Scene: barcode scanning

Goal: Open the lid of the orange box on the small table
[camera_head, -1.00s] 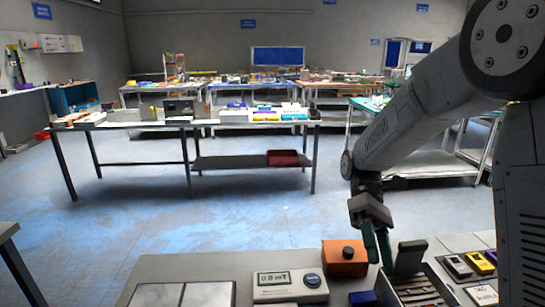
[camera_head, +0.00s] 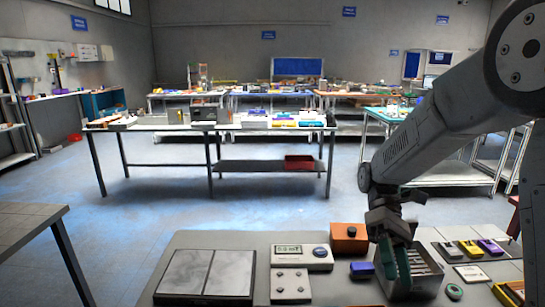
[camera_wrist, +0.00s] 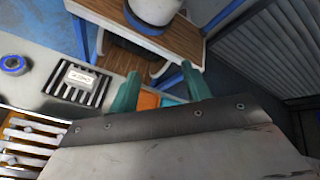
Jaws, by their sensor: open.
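The orange box (camera_head: 345,245) stands at the back of the small table (camera_head: 230,240), with a dark round knob on it. Its lid looks shut. My gripper (camera_head: 394,268) has teal fingers and appears right of the box and nearer the camera, over a grey metal tray. In the wrist view my gripper (camera_wrist: 162,88) is open, its two fingers apart with nothing held. A small orange patch (camera_wrist: 148,100) shows between the fingers, mostly hidden by the gripper body; I cannot tell if it is the box.
The slotted metal tray (camera_head: 428,272) lies right of the box, with a small blue block (camera_head: 361,270) beside it. A white meter (camera_head: 300,257) and grey panels (camera_head: 205,274) lie left. Yellow and purple devices (camera_head: 480,247) are at right. Open floor lies behind.

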